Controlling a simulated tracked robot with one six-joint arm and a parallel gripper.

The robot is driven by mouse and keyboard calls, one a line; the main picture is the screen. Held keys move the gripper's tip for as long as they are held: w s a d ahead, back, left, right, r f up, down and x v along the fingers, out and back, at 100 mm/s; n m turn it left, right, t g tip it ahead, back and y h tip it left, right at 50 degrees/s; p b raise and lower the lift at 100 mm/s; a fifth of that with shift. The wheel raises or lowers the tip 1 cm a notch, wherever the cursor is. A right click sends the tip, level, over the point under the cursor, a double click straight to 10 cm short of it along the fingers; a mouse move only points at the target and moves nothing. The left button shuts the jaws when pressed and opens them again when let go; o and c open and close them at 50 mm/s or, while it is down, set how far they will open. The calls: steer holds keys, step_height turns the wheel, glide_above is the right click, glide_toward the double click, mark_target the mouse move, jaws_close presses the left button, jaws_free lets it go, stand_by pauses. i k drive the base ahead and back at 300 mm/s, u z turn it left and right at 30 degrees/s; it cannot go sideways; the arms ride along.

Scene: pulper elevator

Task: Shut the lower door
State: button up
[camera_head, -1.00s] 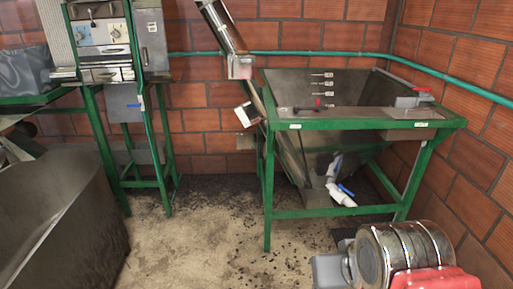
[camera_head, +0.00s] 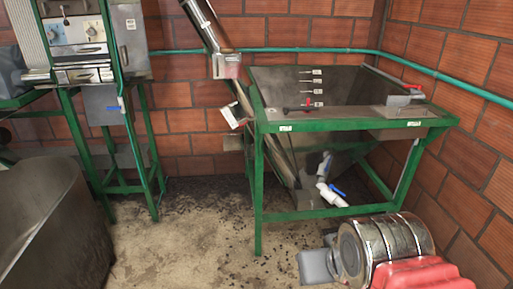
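A slanted metal elevator tube (camera_head: 206,25) runs from the top of the view down behind the left edge of a green-framed hopper. A small boxy metal fitting (camera_head: 227,67) sits on the tube above the hopper's rim. Lower down, a small pale flap (camera_head: 238,116) juts out at the hopper's left side; it looks like the lower door, standing open at an angle, but it is too small to be sure. Nothing is seen touching it. My gripper does not show in this view.
The hopper's green frame (camera_head: 259,190) stands right of the flap. A green-framed machine (camera_head: 85,45) and a metal tank (camera_head: 60,235) stand left. A metal drum (camera_head: 380,245) with a red part (camera_head: 425,275) lies lower right. Dirty floor (camera_head: 190,235) is open between.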

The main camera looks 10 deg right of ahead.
mark_target(231, 142)
steer(key=u, duration=0.15)
steer(key=i, duration=1.7)
steer(key=u, duration=0.65)
steer(key=i, duration=0.8)
steer(key=u, duration=0.6)
steer(key=i, duration=1.45)
steer(key=u, duration=0.15)
